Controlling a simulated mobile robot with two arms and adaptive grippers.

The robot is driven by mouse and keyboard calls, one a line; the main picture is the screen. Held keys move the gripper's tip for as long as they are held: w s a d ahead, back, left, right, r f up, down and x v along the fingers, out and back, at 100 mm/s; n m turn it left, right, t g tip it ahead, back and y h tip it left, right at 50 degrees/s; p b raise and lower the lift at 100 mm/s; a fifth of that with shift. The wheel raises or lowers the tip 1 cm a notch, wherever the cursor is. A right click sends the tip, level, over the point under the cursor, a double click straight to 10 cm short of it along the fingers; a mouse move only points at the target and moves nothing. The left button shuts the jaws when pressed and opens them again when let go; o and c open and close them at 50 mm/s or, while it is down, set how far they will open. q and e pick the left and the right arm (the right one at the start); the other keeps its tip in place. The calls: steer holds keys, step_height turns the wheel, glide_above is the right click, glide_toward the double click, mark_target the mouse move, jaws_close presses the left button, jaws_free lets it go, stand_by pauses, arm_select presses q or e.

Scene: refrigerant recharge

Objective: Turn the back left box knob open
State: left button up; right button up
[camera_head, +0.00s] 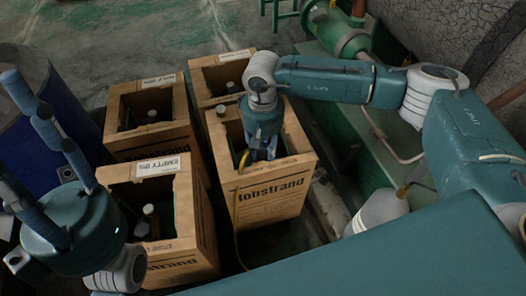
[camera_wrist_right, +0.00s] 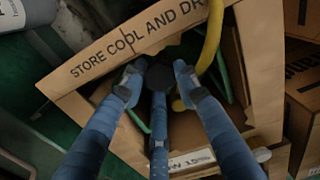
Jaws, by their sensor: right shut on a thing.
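The back left box (camera_head: 116,100) is open-topped cardboard with a white label, and a dark bottle top with a knob (camera_head: 152,115) shows inside. My right gripper (camera_head: 258,154) is not at this box; it reaches down into the front right box (camera_head: 273,205). In the right wrist view its fingers (camera_wrist_right: 158,78) are closed around a dark round knob (camera_wrist_right: 160,72) inside a box marked "STORE COOL AND DRY" (camera_wrist_right: 130,38). The fingers hide part of the knob. My left gripper (camera_head: 35,140) is at the far left, fingers spread and empty, apart from the boxes.
The front left box (camera_head: 190,260) is labelled empty and holds a bottle. The back right box (camera_head: 205,75) stands behind the front right one. A yellow hose (camera_wrist_right: 210,40) runs beside my right fingers. A blue drum (camera_head: 75,125) stands left; green machinery (camera_head: 345,40) is at the back right.

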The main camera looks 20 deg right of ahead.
mark_target(263, 153)
steer(key=n+b, duration=0.1)
steer(key=n, duration=0.2)
steer(key=shift+f+n, duration=0.1)
steer(key=shift+n, duration=0.3)
steer(key=n+b, duration=0.1)
steer(key=n, duration=0.2)
steer(key=shift+n+b, duration=0.35)
steer(key=shift+n, duration=0.35)
steer(key=o, duration=1.2)
steer(key=shift+c, duration=0.2)
step_height(263, 153, up, 12)
